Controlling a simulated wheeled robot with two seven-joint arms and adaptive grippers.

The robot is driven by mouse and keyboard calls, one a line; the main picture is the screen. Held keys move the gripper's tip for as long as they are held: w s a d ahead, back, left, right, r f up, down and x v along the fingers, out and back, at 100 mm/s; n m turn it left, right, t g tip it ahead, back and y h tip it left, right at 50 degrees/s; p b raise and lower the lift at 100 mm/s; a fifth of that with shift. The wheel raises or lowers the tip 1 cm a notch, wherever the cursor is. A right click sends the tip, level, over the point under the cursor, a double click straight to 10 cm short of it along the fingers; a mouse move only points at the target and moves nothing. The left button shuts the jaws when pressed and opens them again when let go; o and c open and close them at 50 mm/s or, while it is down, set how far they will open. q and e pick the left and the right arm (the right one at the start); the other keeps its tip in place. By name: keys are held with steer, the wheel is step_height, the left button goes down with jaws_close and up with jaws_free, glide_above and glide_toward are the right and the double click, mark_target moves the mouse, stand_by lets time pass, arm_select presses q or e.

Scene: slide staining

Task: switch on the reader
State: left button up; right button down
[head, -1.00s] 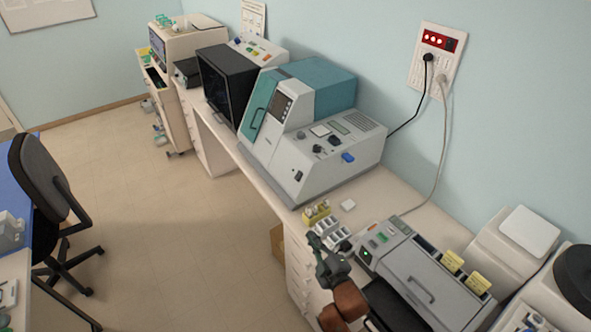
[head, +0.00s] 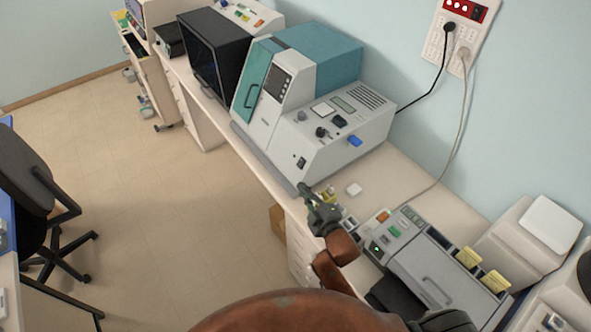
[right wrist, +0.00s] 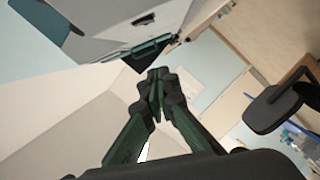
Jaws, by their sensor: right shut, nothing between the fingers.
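A white and teal machine (head: 262,112), which I take for the reader, stands on the bench. It has a dark keypad panel, knobs and a blue tab on top, and a small dark switch (head: 301,162) low on its near side. My right gripper (head: 304,189) is shut and empty just below and in front of that switch, seemingly apart from the machine. In the right wrist view, the shut fingertips (right wrist: 157,80) point toward a grey-white casing (right wrist: 120,25) at the top. The switch's on or off state is too small to tell. My left gripper is not in view.
A grey device (head: 430,270) with green and orange buttons and yellow tags stands right of my right arm. A black-fronted box (head: 212,55) is beyond the machine. Cables run to a wall socket (head: 455,45).

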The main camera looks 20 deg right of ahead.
steer(key=p, duration=0.2)
glide_toward(300, 163)
steer(key=w+a+r, duration=0.1)
steer(key=w+a, duration=0.5)
steer(key=shift+s+d+f, duration=0.1)
steer(key=shift+d+f, duration=0.6)
steer(key=shift+d, duration=0.3)
steer(key=shift+d+f, duration=0.35)
steer(key=shift+d, duration=0.25)
steer(key=shift+w+f, duration=0.1)
steer(key=shift+w, duration=0.15)
